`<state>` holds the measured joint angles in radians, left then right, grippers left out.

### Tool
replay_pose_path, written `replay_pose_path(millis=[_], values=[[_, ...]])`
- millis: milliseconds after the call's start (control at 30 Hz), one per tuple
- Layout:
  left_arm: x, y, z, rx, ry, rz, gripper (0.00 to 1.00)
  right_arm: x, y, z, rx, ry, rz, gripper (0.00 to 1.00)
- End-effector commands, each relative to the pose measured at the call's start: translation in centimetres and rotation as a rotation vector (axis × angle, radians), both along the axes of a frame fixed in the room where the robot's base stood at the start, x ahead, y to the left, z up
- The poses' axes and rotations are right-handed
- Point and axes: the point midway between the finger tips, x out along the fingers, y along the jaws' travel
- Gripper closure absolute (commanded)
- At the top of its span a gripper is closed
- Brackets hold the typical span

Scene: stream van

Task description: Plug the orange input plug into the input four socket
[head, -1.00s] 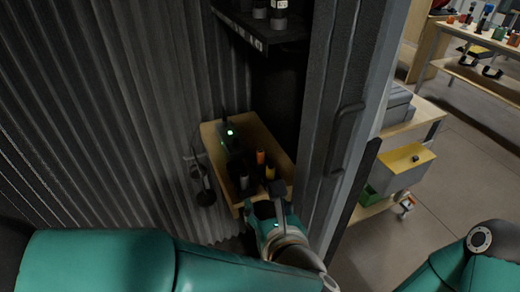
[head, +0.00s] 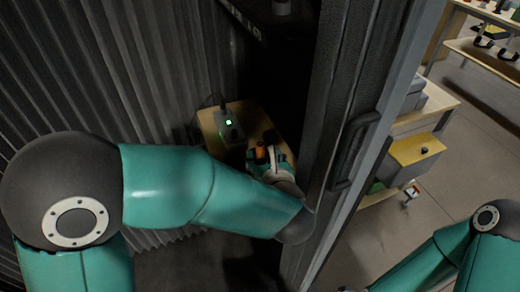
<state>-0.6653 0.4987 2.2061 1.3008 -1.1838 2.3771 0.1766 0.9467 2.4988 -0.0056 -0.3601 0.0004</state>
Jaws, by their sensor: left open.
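The orange plug (head: 259,148) stands on a small wooden table (head: 208,124) inside the dark alcove. Only its top part shows. My left gripper (head: 263,156) is open right at the orange plug, on its near side. I cannot tell whether the fingers are around the plug or just beside it. A dark grey box with a lit green light (head: 229,128) stands on the table, left of the plug. The input four socket cannot be made out. My right arm is at the lower right; its gripper is out of view.
A dark upright door frame with a handle (head: 340,150) stands close to the right of my left arm. A ribbed dark curtain (head: 130,70) hangs at left. A dark shelf (head: 245,25) is above. A yellow-topped box (head: 415,150) stands outside at right.

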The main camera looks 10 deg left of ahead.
Motion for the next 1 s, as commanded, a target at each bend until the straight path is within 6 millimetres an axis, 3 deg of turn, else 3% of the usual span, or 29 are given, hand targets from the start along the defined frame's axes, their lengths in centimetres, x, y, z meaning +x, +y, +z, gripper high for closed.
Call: replay_pose_path(millis=[267, 600, 867, 1000], values=[[1.7, 0.8, -0.5, 0.001, 0.001, 0.003, 0.47, 0.0, 0.0, 0.6, 0.0, 0.0, 0.0, 0.63], [5.4, 2.2, -1.8, 0.001, 0.001, 0.003, 0.47, 0.0, 0.0, 1.7, 0.0, 0.0, 0.0, 0.63], [5.6, 2.3, -1.9, 0.0, 0.0, 0.001, 0.47, 0.0, 0.0, 1.7, 0.0, 0.0, 0.0, 0.63], [5.6, 2.3, -1.9, 0.0, 0.0, 0.001, 0.71, 0.0, 0.0, 1.7, 0.0, 0.0, 0.0, 0.63]])
